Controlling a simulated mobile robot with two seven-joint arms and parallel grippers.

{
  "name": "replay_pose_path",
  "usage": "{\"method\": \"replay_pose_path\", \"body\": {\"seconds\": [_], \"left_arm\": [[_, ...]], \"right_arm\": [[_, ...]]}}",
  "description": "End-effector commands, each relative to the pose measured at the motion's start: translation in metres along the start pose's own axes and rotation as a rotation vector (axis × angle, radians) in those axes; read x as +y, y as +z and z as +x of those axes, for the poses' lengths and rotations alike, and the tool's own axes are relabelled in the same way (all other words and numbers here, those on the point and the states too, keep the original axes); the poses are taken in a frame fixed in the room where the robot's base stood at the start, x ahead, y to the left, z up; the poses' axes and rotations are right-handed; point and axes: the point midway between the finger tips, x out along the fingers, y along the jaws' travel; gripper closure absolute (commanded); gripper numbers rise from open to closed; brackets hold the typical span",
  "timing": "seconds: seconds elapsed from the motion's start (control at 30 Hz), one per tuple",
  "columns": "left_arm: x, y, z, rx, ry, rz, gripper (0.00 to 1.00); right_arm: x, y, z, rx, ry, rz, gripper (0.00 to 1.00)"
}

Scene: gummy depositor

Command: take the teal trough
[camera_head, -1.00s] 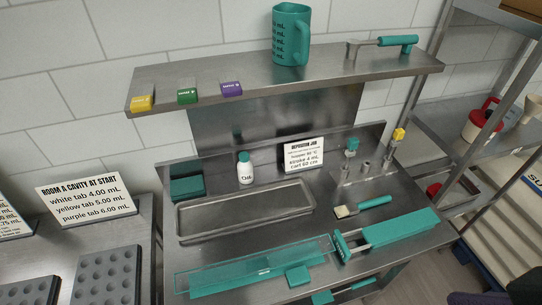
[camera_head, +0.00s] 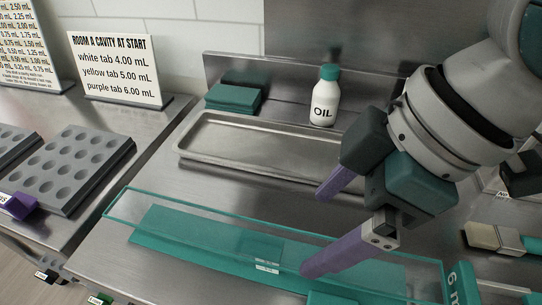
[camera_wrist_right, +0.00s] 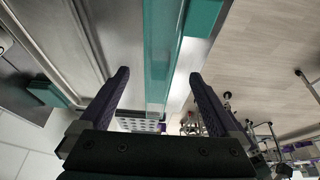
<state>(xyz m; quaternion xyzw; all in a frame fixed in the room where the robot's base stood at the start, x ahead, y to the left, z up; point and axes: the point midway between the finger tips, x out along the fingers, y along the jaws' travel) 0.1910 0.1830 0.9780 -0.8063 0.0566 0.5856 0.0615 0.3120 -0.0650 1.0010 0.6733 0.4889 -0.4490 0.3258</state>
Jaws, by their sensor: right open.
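The teal trough (camera_head: 185,232) is a long, clear-walled channel with a teal floor, lying along the front of the steel table. Its right part is partly hidden by my right gripper (camera_head: 315,233). That gripper is open and empty, with its purple fingers pointing down above the trough. In the right wrist view, the trough (camera_wrist_right: 160,45) runs between the two spread fingers of the gripper (camera_wrist_right: 159,74). I cannot tell whether the fingers touch its walls. My left gripper is not in view.
A steel tray (camera_head: 215,150) lies behind the trough. An oil bottle (camera_head: 325,98) and a folded teal cloth (camera_head: 234,98) stand behind the tray. A grey cavity mould (camera_head: 75,165) is on the left table. A brush (camera_head: 495,239) lies at the right.

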Motion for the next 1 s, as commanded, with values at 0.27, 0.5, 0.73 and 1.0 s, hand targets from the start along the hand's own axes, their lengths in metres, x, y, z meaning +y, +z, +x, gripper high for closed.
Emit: {"method": "replay_pose_path", "body": {"seconds": [0.27,0.5,0.73,1.0], "left_arm": [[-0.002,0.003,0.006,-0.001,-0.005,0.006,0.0],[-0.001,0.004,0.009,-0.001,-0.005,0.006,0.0],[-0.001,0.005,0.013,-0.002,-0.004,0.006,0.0],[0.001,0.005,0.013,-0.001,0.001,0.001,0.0]], "right_arm": [[0.0,0.001,0.039,-0.003,-0.002,0.0,0.03],[-0.002,0.001,0.068,-0.004,-0.003,0.001,0.03],[-0.002,0.001,0.094,-0.003,-0.001,0.0,0.03],[-0.002,0.001,0.095,-0.002,0.0,-0.001,0.09]]}}
